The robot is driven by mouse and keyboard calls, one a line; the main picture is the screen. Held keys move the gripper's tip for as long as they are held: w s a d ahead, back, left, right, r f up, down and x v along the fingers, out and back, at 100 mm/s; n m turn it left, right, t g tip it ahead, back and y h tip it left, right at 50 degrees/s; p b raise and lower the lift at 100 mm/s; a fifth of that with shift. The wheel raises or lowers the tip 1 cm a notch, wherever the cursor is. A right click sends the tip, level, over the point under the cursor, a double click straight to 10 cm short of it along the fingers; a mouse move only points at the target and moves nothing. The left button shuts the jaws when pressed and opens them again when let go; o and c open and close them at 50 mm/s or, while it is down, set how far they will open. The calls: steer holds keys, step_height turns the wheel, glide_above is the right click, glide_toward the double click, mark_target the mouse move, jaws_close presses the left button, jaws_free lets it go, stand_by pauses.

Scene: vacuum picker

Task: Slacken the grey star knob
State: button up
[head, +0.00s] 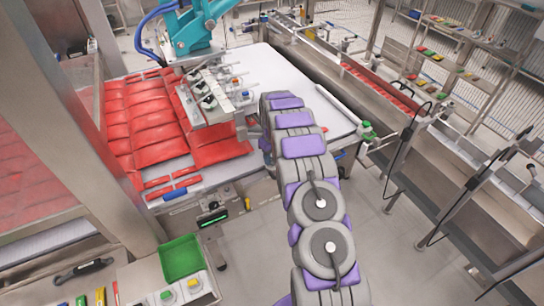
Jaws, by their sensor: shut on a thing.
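My arm, grey and purple, reaches up from the bottom of the head view to the vacuum picking head (210,100) under the teal robot arm (194,28). My gripper (249,129) is small and partly hidden by my own wrist, at the right end of the picking head. It is shut at the place of the grey star knob. The knob itself is covered there, and its turn or looseness cannot be made out.
Red flat packs (150,122) lie in rows on the white table (285,70), left of and below the picking head. A green tray (181,258) sits at the lower left. Grey floor is open right of my arm.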

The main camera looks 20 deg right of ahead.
mark_target(272, 159)
steer(key=n, duration=0.5)
steer(key=shift+w+r+n+p, duration=0.1)
steer(key=shift+n+p, duration=0.2)
steer(key=shift+n, duration=2.1)
steer(key=o, duration=1.1)
steer(key=shift+c, duration=0.2)
step_height(272, 159, up, 17)
steer(key=shift+p, duration=0.35)
